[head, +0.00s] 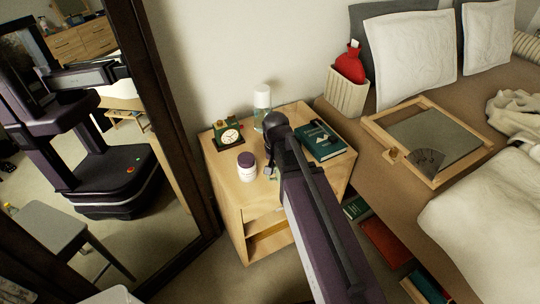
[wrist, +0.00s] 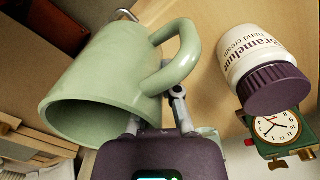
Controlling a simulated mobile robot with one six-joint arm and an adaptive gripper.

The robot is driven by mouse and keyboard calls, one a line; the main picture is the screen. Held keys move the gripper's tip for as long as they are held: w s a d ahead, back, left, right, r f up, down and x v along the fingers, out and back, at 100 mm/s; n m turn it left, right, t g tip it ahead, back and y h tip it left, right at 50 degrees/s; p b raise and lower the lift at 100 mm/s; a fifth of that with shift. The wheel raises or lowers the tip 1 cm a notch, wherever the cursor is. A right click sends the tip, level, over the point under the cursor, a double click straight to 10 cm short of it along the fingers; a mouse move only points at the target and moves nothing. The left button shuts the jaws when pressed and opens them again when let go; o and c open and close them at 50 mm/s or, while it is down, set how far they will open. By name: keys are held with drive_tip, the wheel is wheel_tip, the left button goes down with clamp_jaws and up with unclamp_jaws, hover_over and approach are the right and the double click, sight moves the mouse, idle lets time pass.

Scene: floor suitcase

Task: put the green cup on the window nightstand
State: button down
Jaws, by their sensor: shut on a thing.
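The pale green cup (wrist: 95,85) fills the left of the wrist view, tilted in the picture, with its open mouth toward the lower left. In the head view my arm hides most of the gripper and the cup, over the front part of a light wooden nightstand (head: 224,185) beside the bed. No window shows, so I cannot tell from it which nightstand this is. Whether the cup's base touches the wood is hidden.
On the nightstand stand a white jar with a purple lid (head: 246,168), a green clock (head: 229,136), a clear bottle with a white cap (head: 262,103) and a dark green book (head: 320,140). A mirror (head: 95,150) stands left. A wooden tray (head: 445,178) lies on the bed.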

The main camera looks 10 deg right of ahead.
drive_tip(key=w, duration=0.7)
drive_tip(key=w+f+b, duration=0.1)
drive_tip(key=w, duration=0.2)
drive_tip(key=shift+w, duration=0.4)
drive_tip(key=shift+f, duration=0.1)
drive_tip(key=shift+f+b, duration=1.7)
drive_tip(key=shift+b, duration=0.05)
drive_tip(key=c, duration=0.8)
unclamp_jaws()
drive_tip(key=shift+r, duration=0.15)
wheel_tip(320, 180, up, 12)
drive_tip(key=p, duration=1.2)
drive_tip(key=shift+a, duration=0.15)
